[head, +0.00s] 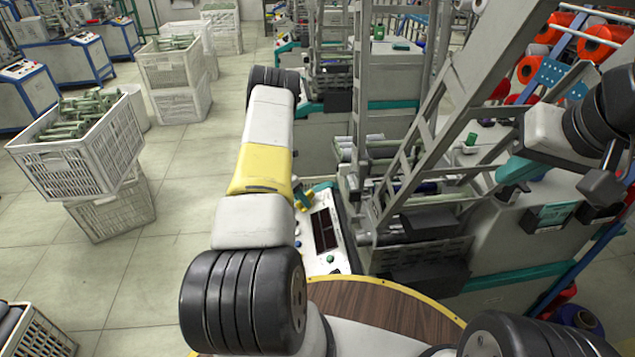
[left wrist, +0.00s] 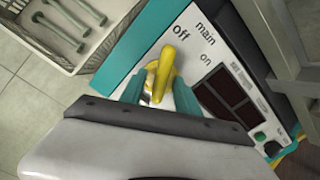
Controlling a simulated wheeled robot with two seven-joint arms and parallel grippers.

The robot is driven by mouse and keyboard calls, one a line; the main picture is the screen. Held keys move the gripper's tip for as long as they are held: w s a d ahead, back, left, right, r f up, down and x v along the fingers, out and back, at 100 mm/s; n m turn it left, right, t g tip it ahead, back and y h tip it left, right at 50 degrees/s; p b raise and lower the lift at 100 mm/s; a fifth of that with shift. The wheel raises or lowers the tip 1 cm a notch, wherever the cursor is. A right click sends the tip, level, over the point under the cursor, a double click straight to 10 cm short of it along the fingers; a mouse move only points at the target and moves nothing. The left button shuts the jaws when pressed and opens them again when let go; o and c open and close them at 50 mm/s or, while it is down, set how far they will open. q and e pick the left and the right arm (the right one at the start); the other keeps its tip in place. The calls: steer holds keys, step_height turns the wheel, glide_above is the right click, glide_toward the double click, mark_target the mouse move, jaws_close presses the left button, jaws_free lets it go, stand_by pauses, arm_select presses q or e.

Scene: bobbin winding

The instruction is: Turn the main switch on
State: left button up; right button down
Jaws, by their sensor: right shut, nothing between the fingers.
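The main switch (left wrist: 165,65) is a yellow handle on a light control panel (left wrist: 222,45), beside the printed words "main", "off" and "on". Its tip points toward the "off" side. It also shows small in the head view (head: 305,199). My left gripper (left wrist: 160,78) is at the switch, with its teal fingers apart on either side of the handle. I see a gap, so it does not look clamped. In the head view my left arm largely hides this gripper. My right gripper (head: 512,172) is shut and empty at the right, above the machine.
The panel has a dark display (head: 324,230) and a green button (head: 330,259). A slanted metal frame (head: 440,130) rises beside the panel. Crates of bobbins (head: 80,150) stand at the left. Open floor lies left.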

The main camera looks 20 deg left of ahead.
arm_select(q)
steer(key=shift+d+f, duration=0.1)
steer(key=shift+f, duration=0.1)
steer(key=shift+c, duration=0.2)
jaws_close()
steer(key=shift+m, duration=0.4)
steer(key=m, duration=1.1)
stand_by(0.4)
